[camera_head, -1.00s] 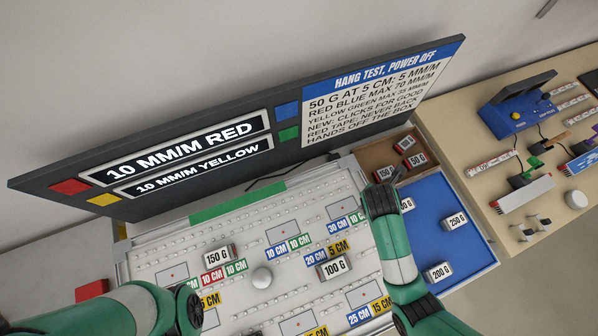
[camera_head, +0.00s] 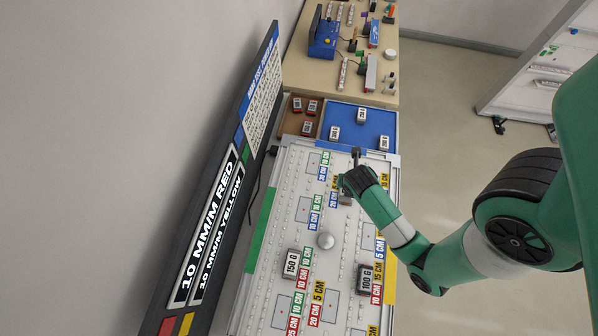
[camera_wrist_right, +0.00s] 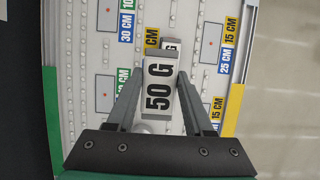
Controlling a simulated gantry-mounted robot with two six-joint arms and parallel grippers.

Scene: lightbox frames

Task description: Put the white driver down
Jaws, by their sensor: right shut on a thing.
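My right gripper (camera_head: 350,180) is over the far part of the white pegboard (camera_head: 325,270). In the right wrist view, its fingers (camera_wrist_right: 160,95) are shut on a white and grey 50 G weight (camera_wrist_right: 158,88). Another weight (camera_wrist_right: 171,44) shows partly behind it; its label is mostly hidden. Nothing in the gripper looks like a driver. A long pale box with a red side (camera_head: 370,73) lies on the wooden bench; I cannot tell whether it is the white driver. My left gripper is out of view.
A 150 G weight (camera_head: 291,263) and a 100 G weight (camera_head: 366,279) stand on the board, with a white knob (camera_head: 326,240) between them. A brown bin (camera_head: 290,129) and a blue tray (camera_head: 345,109) hold weights beyond. A dark sign (camera_head: 232,165) stands along the left.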

